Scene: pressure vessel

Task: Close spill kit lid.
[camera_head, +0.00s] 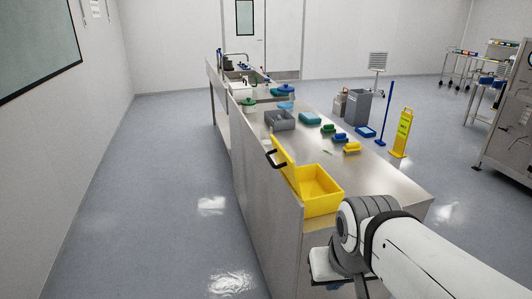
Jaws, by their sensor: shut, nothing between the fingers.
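The yellow spill kit box (321,201) stands on the near part of the long steel bench. Its yellow lid (284,160) is open, standing steeply up along the box's left side and leaning back a little toward the bench's left edge. A black handle (271,159) sticks out on the lid's left face, beyond the bench edge. The inside of the box looks empty. My arm reaches in from the lower right, with its grey joint just right of and nearer than the box. My gripper's fingers do not show; only arm and wrist parts are visible, apart from lid and box.
The steel bench (385,195) also carries a grey bin (280,120), a yellow block (352,147), blue and green items, and a sink farther back. A yellow floor sign (402,132) and a grey waste bin (357,108) stand to the right. The floor left of the bench is clear.

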